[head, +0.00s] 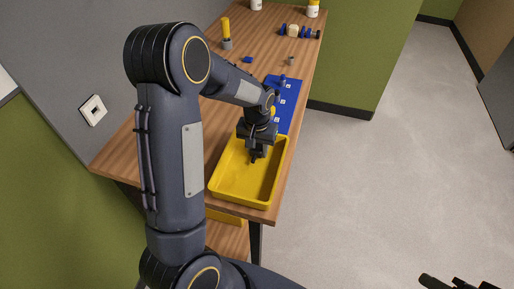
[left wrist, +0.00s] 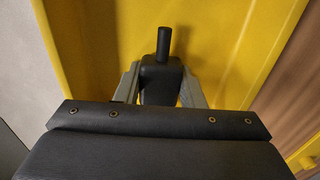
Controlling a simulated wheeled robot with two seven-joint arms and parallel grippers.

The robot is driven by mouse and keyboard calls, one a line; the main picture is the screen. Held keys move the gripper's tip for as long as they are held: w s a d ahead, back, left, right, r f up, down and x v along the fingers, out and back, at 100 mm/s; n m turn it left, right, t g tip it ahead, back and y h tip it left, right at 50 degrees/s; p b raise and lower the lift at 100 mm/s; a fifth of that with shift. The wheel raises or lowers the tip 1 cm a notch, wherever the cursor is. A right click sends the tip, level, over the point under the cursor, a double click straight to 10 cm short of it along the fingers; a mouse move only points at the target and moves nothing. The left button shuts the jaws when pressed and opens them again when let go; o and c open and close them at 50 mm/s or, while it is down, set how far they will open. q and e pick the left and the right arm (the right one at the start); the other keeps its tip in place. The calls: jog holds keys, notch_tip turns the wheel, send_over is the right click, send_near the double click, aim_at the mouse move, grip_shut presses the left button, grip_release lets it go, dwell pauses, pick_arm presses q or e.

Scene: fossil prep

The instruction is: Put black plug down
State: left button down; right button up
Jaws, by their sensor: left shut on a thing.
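My left gripper (head: 256,156) points down into the yellow tray (head: 240,195) on the wooden table. In the left wrist view its two grey fingers (left wrist: 160,90) are shut on the black plug (left wrist: 162,45), a dark block with a thin round stem. The yellow tray wall (left wrist: 90,40) shows around it in that view. The plug is inside the tray's outline; I cannot tell whether it touches the tray floor. In the head view the plug is small and dark under the gripper. Dark parts of my right gripper (head: 455,283) show at the bottom right corner, cut off.
A blue mat (head: 291,97) with small items lies just behind the tray. Farther back are a yellow-handled tool (head: 226,33), a small blue piece (head: 247,59) and a row of blue and cream parts (head: 299,31). The tray's front half looks empty.

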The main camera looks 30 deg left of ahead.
aim_at(257, 147)
pick_arm(q)
jog(key=shift+s+f, duration=0.1)
jog(key=shift+f, duration=0.05)
jog(key=shift+s+d+f+b, duration=0.1)
jog(key=shift+s+f+b, duration=0.25)
jog(key=shift+f+b, duration=0.35)
jog(key=c, duration=1)
grip_release()
jog(key=shift+o, duration=0.3)
notch_tip(257, 147, up, 13)
jog(key=shift+w+f+p, duration=0.2)
jog(key=shift+w+p, duration=0.1)
jog(key=shift+w, duration=0.15)
jog(key=s+d+r+t+h, duration=0.1)
jog(key=s+d, duration=0.1)
jog(key=s, duration=0.5)
jog(key=s+d+r+t+h, duration=0.1)
jog(key=s+d+t, duration=0.1)
jog(key=s, duration=0.6)
jog(key=s+d+r+m+t+h, duration=0.1)
jog(key=s+d+r+t, duration=0.1)
jog(key=s, duration=0.5)
jog(key=shift+s+d+h, duration=0.25)
jog(key=shift+d+h, duration=0.15)
jog(key=shift+d, duration=0.15)
